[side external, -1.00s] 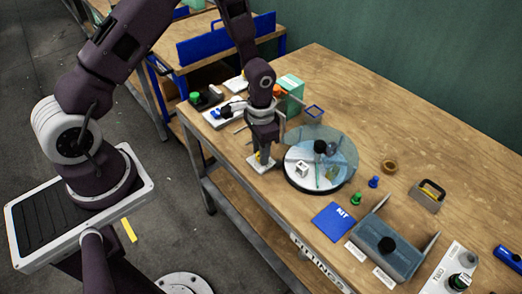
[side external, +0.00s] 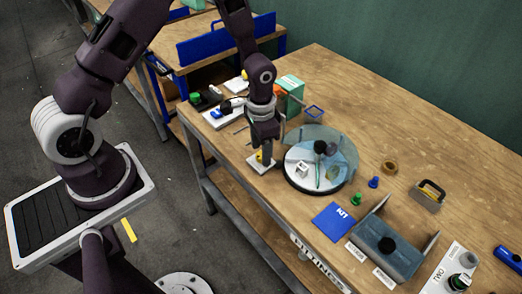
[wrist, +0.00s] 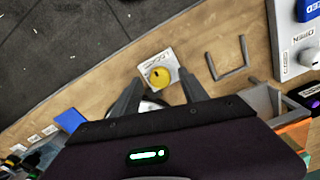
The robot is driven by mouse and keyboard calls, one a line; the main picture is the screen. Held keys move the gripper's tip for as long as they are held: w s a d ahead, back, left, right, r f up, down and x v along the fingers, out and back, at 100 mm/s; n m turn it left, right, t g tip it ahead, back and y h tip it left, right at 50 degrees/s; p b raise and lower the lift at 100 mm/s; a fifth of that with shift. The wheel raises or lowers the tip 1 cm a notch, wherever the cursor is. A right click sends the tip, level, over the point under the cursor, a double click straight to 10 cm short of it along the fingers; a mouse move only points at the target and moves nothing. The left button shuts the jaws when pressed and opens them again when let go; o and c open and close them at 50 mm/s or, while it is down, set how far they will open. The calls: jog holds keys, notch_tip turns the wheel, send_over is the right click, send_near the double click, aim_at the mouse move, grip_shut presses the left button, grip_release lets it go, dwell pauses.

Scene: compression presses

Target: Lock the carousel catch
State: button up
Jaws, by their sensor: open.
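The carousel catch is a yellow round knob (wrist: 159,76) on a small white plate with lettering (wrist: 150,61); it also shows at the table's front edge in the side view (side external: 260,157). My gripper (side external: 266,160) points down just over the catch. In the wrist view, its open fingers (wrist: 158,85) stand to either side of the knob, with nothing between them but the view of it. I cannot tell whether they touch it. The carousel (side external: 293,185) is a round disc with a clear curved cover, beside the catch, with a small white block (side external: 302,168) on it.
A blue card (side external: 333,220) and a grey press-like fixture (side external: 385,250) lie to the right. Small green (side external: 355,199) and blue (side external: 373,182) pegs stand near the carousel. A teal box (side external: 291,92) stands behind my gripper. The far table middle is clear.

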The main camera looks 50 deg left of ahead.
notch_tip(320, 180, up, 6)
jog(key=shift+r, duration=0.3)
jog(key=s+r+n+t, duration=0.1)
jog(key=s+r, duration=0.2)
jog(key=r, duration=0.3)
jog(key=s+r+t+y, duration=0.1)
jog(key=s+r, duration=0.1)
jog(key=r, duration=0.4)
jog(key=s+r+n+t, duration=0.1)
jog(key=s+r, duration=0.2)
jog(key=r, duration=0.4)
jog(key=s+d+r+n+t+h, duration=0.1)
jog(key=s+r, duration=0.4)
jog(key=s, duration=0.8)
jog(key=shift+r+t, duration=0.2)
jog(key=shift+t, duration=0.6)
